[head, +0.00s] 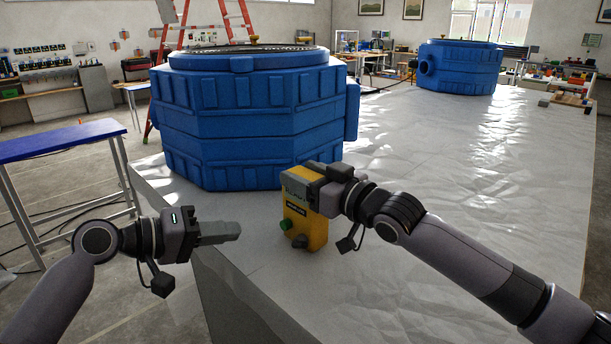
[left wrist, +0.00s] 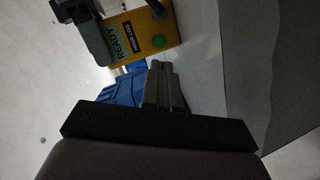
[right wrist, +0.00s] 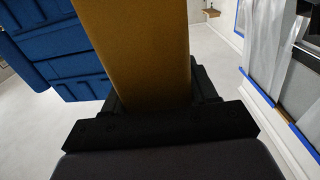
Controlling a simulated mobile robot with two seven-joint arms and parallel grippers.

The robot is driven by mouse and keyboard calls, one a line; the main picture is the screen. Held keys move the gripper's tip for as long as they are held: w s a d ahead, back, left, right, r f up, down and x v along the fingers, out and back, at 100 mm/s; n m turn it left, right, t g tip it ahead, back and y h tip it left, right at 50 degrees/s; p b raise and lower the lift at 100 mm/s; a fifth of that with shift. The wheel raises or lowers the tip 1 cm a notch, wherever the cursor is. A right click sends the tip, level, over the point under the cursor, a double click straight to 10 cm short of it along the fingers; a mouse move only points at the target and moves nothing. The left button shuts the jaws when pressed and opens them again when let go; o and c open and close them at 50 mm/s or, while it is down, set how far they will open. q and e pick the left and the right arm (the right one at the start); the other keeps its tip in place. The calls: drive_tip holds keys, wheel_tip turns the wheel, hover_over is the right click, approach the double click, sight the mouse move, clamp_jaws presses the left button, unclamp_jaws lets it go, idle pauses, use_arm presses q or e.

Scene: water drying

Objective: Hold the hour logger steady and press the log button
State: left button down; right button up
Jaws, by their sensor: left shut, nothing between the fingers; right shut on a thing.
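The hour logger (head: 312,228) is a yellow box standing on the sheeted table, near its left edge. My right gripper (head: 305,188) is shut on its upper part; the yellow body fills the space between the fingers in the right wrist view (right wrist: 140,45). A green button (head: 285,224) and a dark knob (head: 299,241) are low on its front. The left wrist view shows the logger (left wrist: 128,42) with a READY display, an HOUR LOG label and the green button (left wrist: 159,41). My left gripper (head: 238,230) is shut and empty, left of the logger and apart from it.
A large blue tank (head: 250,130) stands just behind the logger, and another blue tank (head: 458,68) is far back. A blue-topped bench (head: 60,140) is at the left.

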sight(286, 225)
use_arm(q)
drive_tip(key=shift+d+f, duration=0.1)
idle(0.5)
drive_tip(key=s+n+y, duration=0.1)
drive_tip(key=n+y, duration=0.2)
drive_tip(key=n, duration=0.1)
drive_tip(key=s+f+n+y, duration=0.1)
drive_tip(key=n+y, duration=0.2)
drive_tip(key=n, duration=0.2)
drive_tip(key=s+f+n+t+y, duration=0.1)
drive_tip(key=n+y, duration=0.1)
drive_tip(key=n, duration=0.3)
drive_tip(key=shift+s+d+f+y, duration=0.1)
drive_tip(key=shift+s+d+y, duration=0.1)
drive_tip(key=shift+y, duration=0.2)
drive_tip(key=shift+w+d, duration=3.1)
drive_tip(key=shift+w, duration=0.05)
drive_tip(key=shift+w, duration=0.1)
drive_tip(key=shift+w+d, duration=0.2)
drive_tip(key=shift+d, duration=0.1)
